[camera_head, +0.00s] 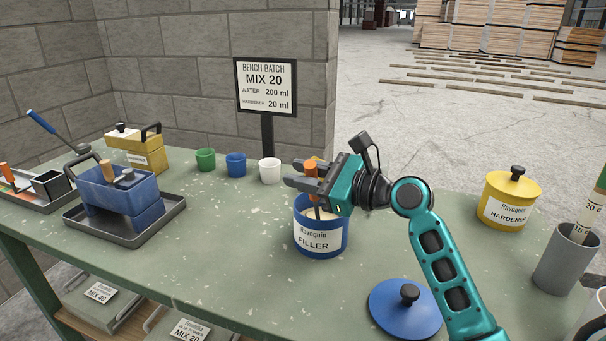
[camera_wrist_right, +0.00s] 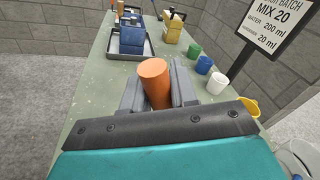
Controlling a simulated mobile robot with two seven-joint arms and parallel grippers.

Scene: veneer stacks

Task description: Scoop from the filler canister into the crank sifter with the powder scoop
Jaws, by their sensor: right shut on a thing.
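My right gripper (camera_head: 297,174) is shut on the orange handle of the powder scoop (camera_head: 311,169), just above the filler canister. The handle also shows between the fingers in the right wrist view (camera_wrist_right: 155,82). The scoop's dark shaft reaches down into the canister; its lower end is hidden. The filler canister (camera_head: 320,241) is blue, labelled FILLER, open, with pale powder inside. The crank sifter (camera_head: 119,196) is a blue box with a dark handle and a wooden crank knob, on a dark tray (camera_head: 76,221) at the left. My left gripper is not in view.
A blue lid (camera_head: 405,310) lies right of the canister. Green (camera_head: 205,159), blue (camera_head: 236,164) and white (camera_head: 270,170) cups stand behind, near the batch sign (camera_head: 266,87). A yellow box (camera_head: 137,148) stands behind the sifter. A yellow hardener canister (camera_head: 508,203) stands right. The bench between sifter and canister is clear.

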